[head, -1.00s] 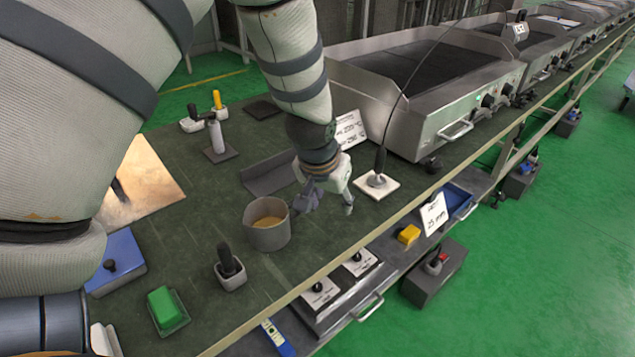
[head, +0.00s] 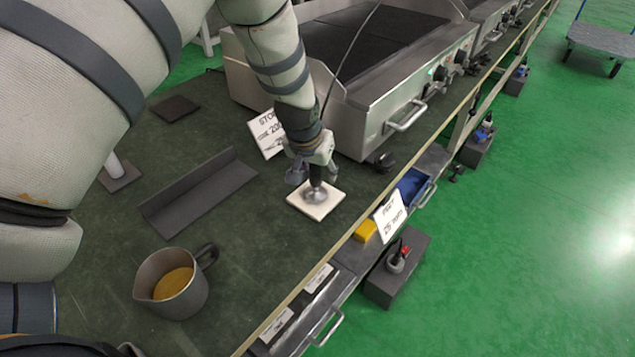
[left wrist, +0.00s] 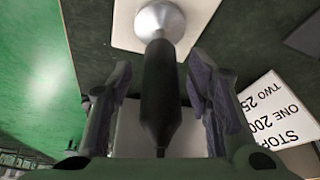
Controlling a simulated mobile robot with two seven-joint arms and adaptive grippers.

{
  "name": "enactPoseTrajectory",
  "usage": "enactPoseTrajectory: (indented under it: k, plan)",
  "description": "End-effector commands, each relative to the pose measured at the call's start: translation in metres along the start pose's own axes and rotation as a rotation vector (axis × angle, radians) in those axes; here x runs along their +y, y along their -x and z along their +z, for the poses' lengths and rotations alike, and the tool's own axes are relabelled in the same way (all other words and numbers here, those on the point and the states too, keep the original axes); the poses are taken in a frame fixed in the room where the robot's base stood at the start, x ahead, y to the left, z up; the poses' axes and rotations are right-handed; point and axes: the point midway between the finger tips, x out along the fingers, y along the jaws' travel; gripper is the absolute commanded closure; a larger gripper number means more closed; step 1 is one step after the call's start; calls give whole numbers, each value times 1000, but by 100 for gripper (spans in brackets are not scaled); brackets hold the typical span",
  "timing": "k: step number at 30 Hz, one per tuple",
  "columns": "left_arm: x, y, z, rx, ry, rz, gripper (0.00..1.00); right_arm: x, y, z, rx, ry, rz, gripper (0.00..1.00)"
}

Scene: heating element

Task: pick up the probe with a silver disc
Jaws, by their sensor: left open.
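The probe has a black handle and a silver disc. In the head view its disc (head: 316,195) rests on a white square pad (head: 329,207), and my gripper hides much of the handle. In the left wrist view the black handle (left wrist: 160,95) runs between my two fingers, with the silver disc (left wrist: 159,21) beyond them on the white pad (left wrist: 205,12). My left gripper (head: 314,178) is around the handle, open, with a gap on each side in the left wrist view (left wrist: 158,85). My right gripper is not in view.
A steel griddle (head: 372,110) stands just behind the probe, with a lettered card (head: 267,134) beside it. A grey jug (head: 184,301) of yellow liquid and an angled dark bracket (head: 200,190) are to the left. The bench edge lies close in front.

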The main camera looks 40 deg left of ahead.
Motion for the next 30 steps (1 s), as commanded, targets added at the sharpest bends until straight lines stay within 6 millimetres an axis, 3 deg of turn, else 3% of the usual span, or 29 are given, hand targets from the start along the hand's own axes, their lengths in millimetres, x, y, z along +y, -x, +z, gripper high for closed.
enactPoseTrajectory:
  k: [1, 3, 9, 15, 16, 26, 30]
  plan:
    - [0, -11, 4, -8, 0, -1, 54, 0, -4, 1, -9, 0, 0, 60]
    - [0, -15, 2, -4, 0, 0, 54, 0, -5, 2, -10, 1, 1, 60]
    - [0, -13, 1, -1, 0, 0, 54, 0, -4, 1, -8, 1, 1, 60]
    - [0, -13, 1, -1, 0, 0, 98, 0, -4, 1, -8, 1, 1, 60]
    - [0, -13, 1, -1, 0, 0, 100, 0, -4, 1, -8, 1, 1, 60]
    - [0, -11, 0, -1, 0, 1, 100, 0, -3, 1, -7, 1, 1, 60]
    - [0, 4, -7, 2, 0, 1, 100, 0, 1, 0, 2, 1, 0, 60]
